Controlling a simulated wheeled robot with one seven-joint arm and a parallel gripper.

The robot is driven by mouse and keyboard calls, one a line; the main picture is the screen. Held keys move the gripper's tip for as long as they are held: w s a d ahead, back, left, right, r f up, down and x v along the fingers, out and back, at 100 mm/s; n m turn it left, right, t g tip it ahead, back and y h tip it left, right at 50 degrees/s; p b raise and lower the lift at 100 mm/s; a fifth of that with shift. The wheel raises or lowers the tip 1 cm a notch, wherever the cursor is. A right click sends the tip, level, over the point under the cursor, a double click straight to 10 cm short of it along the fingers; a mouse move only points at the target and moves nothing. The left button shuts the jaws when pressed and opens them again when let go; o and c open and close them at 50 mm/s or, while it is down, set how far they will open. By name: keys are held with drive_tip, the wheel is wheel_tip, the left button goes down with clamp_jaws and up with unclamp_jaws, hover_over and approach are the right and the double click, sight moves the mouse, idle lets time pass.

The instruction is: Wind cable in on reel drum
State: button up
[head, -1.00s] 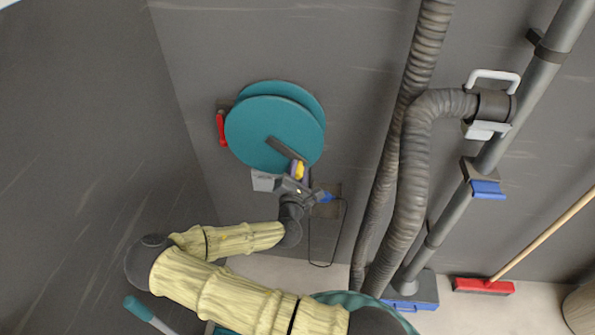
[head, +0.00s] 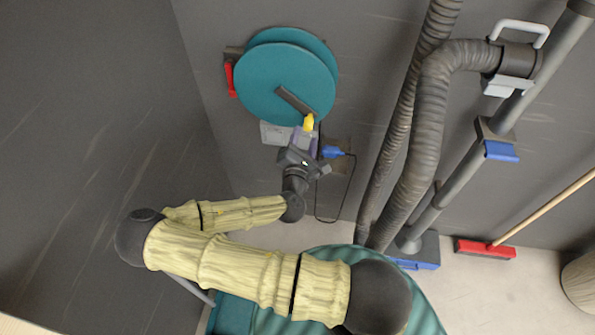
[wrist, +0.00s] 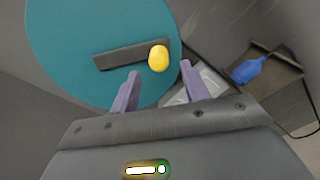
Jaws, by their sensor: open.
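The teal reel drum (head: 275,80) is mounted on the grey wall. A dark crank arm (head: 297,100) lies across its face with a yellow knob (head: 309,122) at the lower right end. The drum (wrist: 75,35), crank arm (wrist: 120,58) and knob (wrist: 158,58) also show in the wrist view. My gripper (head: 307,134) is open just below the knob. In the wrist view its two purple fingers (wrist: 159,78) point toward the knob, which appears just beyond and between their tips, with no visible contact. A blue plug (head: 332,152) on a thin dark cable (head: 347,190) is right of my gripper.
A red lever (head: 230,79) sits left of the drum. A grey plate (head: 275,134) is below it. Ribbed hoses (head: 425,120) and a slanted pipe (head: 455,185) run down the wall at right. A red broom (head: 485,249) stands on the floor.

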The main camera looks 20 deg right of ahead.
drive_tip(key=p+v, duration=0.6)
drive_tip(key=v, duration=0.5)
